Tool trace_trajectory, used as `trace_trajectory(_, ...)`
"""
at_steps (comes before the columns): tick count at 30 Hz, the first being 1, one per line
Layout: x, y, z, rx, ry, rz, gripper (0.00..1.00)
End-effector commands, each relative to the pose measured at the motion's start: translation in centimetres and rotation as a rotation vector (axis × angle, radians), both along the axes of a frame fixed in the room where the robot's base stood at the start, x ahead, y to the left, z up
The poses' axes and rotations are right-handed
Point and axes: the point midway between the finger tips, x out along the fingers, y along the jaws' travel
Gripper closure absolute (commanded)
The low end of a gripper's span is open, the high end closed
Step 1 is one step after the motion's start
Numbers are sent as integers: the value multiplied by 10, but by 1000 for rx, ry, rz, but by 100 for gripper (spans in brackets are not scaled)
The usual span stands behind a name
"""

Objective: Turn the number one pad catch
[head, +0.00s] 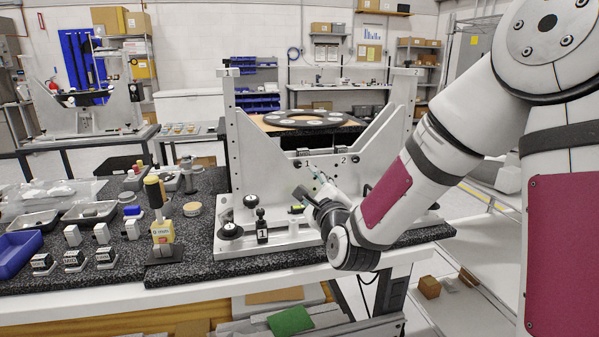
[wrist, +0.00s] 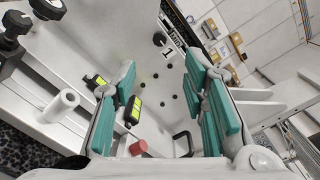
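The mirror fixture (head: 262,160) is a pale metal frame on the bench, with its upright plate marked 1 (head: 307,163) and 2 (head: 342,159). My gripper (head: 313,190) is low in front of this plate, just below the number 1. In the wrist view, my gripper (wrist: 161,68) is open, its teal-padded fingers apart with nothing between them. The number 1 label (wrist: 160,39) shows beyond the fingertips, on the plate with several dark holes. A black part with yellow-green marks (wrist: 134,110) lies by the left finger, partly hidden; I cannot tell whether it is the number one catch.
Black knobs (head: 230,230) stand on the fixture's base at left. A red cylinder (wrist: 138,147) shows low in the wrist view.

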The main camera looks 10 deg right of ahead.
Motion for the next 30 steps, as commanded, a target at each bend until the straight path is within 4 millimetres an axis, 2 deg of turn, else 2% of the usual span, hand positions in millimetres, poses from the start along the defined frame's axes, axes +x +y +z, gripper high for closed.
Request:
trace_trajectory(9, 63, 0, -1, -1, 0, 0, 60)
trace_trajectory(15, 97, 0, 0, -3, 0, 0, 60)
trace_trajectory(21, 115, 0, 0, -3, 1, 0, 60)
trace_trajectory(30, 119, 0, 0, -4, 2, 0, 60)
